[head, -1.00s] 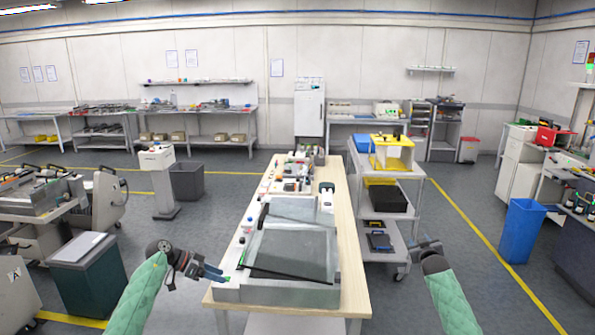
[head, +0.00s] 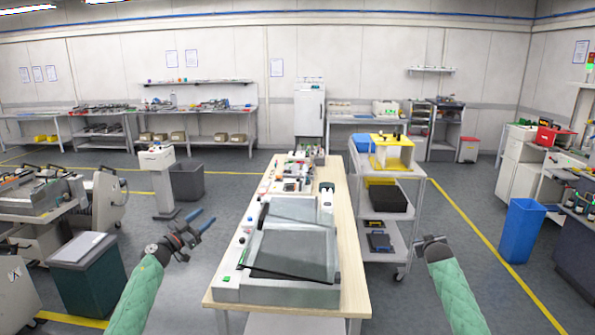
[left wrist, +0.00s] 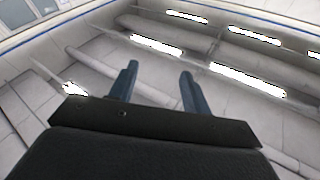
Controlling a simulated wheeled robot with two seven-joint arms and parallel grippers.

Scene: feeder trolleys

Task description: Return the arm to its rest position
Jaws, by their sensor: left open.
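My left gripper (head: 204,222) is in the head view, left of the wooden table and clear of it. Its blue fingers are apart and point up and to the right, with nothing between them. In the left wrist view the two fingers (left wrist: 158,88) stand apart and empty against the wall and the ceiling lights. My right gripper (head: 432,240) is right of the table, by the trolley. Its fingers are too small and edge-on to tell whether they are open.
The wooden table (head: 350,270) carries a grey machine with a slanted lid (head: 290,252). A grey trolley (head: 395,238) stands to its right, a dark green bin (head: 88,285) at the left. Floor is free left of the table.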

